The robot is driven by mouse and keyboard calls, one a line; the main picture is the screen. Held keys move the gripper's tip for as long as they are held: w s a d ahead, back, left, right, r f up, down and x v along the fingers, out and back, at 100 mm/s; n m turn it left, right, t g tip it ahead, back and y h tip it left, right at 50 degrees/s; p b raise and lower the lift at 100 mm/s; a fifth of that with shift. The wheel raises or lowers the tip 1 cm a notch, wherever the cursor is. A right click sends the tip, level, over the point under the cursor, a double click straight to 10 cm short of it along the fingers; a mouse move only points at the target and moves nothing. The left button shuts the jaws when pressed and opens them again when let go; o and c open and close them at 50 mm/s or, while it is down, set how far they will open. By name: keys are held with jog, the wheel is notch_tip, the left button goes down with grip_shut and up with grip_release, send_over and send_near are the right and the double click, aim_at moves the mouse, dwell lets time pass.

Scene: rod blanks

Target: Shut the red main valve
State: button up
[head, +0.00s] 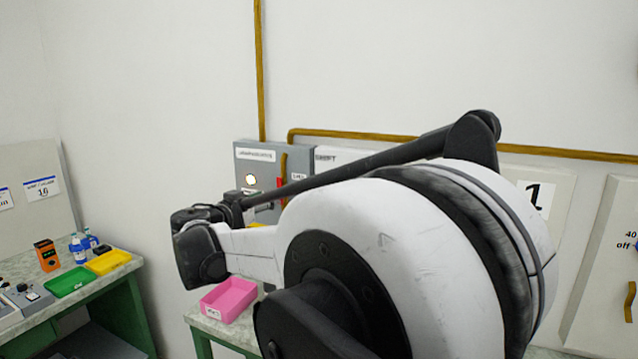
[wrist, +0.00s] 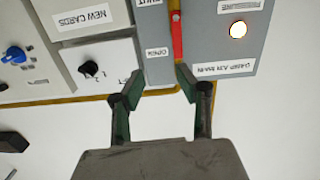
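The red valve lever (wrist: 177,40) shows at the top of the wrist view, which is turned upside down. It lies along the yellow pipe on a grey panel (wrist: 212,45), with a small grey pivot at its upper end. An OPEN label (wrist: 157,53) and a SHUT label are beside it. In the head view a bit of the red lever (head: 280,184) shows behind my arm. My gripper (wrist: 158,77) is open and empty. Its right fingertip appears close to the lever's lower end in the picture; I cannot tell whether they touch.
The panel has a lit lamp (wrist: 238,30). A NEW CARDS panel (wrist: 85,25) with a black knob (wrist: 89,68) stands beside it. In the head view a pink bin (head: 229,299) sits on a bench below, and green (head: 70,281) and yellow trays stand at left.

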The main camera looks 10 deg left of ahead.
jog(key=shift+t+y, duration=0.3)
jog(key=w, duration=0.4)
jog(key=w+p, duration=0.1)
jog(key=w, duration=0.3)
jog(key=w+p, duration=0.1)
jog(key=w, duration=0.4)
jog(key=shift+a+f, duration=0.15)
jog(key=shift+a, duration=0.15)
grip_shut()
